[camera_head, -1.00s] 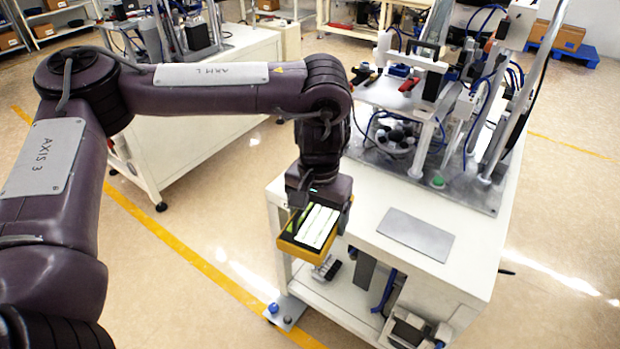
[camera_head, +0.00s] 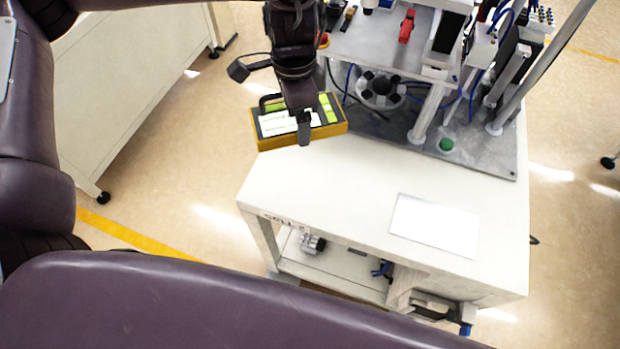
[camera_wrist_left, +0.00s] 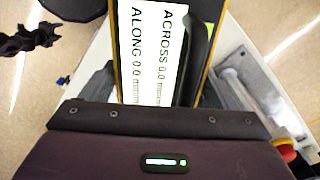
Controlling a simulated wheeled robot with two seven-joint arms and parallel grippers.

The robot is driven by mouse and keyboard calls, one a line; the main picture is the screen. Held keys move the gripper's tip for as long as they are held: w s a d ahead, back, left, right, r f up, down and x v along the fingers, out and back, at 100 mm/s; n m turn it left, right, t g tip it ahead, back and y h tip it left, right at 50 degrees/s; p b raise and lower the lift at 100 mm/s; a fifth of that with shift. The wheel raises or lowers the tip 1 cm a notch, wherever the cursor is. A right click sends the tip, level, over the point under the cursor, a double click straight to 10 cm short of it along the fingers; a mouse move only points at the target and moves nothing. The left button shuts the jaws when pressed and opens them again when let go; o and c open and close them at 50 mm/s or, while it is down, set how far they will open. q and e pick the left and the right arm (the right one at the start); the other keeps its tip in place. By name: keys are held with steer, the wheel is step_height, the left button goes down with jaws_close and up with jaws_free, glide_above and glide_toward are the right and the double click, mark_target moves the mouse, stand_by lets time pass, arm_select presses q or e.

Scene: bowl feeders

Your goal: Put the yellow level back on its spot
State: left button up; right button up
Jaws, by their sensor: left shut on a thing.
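The yellow level (camera_head: 328,131) has a white display and a green patch on its top face. My left gripper (camera_head: 287,116) is shut on it and holds it by the left edge of the white bench, near the machine. It looks raised above the bench top, but the gap is hard to judge. In the left wrist view the level (camera_wrist_left: 150,60) lies between the fingers, its display reading ACROSS 0.0 and ALONG 0.0. A pale rectangular plate (camera_head: 435,226) lies empty on the bench's front right part. My right gripper is out of view.
The white bench top (camera_head: 320,195) is clear between the level and the plate. Behind stands the machine on a grey base plate (camera_head: 470,150), with posts, a round feeder (camera_head: 381,88) and a green button (camera_head: 446,145). Another white bench (camera_head: 130,90) stands at left.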

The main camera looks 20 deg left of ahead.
arm_select(q)
steer(key=m, duration=0.3)
steer(key=shift+d, duration=0.4)
steer(key=m, duration=0.2)
steer(key=s+d+m, duration=0.1)
steer(key=m, duration=0.1)
steer(key=shift+d+r, duration=0.15)
steer(key=shift+d, duration=0.05)
steer(key=shift+d+m, duration=0.25)
steer(key=shift+m, duration=0.85)
steer(key=shift+d+m, duration=0.15)
steer(key=shift+m, duration=0.85)
steer(key=shift+w+f, duration=0.1)
steer(key=shift+f, duration=0.25)
steer(key=b, duration=0.3)
glide_above(311, 185)
step_height(311, 185, down, 15)
steer(key=shift+r, duration=0.1)
step_height(311, 185, down, 4)
steer(key=shift+r, duration=0.15)
steer(key=shift+f+b, duration=0.35)
steer(key=shift+f, duration=0.15)
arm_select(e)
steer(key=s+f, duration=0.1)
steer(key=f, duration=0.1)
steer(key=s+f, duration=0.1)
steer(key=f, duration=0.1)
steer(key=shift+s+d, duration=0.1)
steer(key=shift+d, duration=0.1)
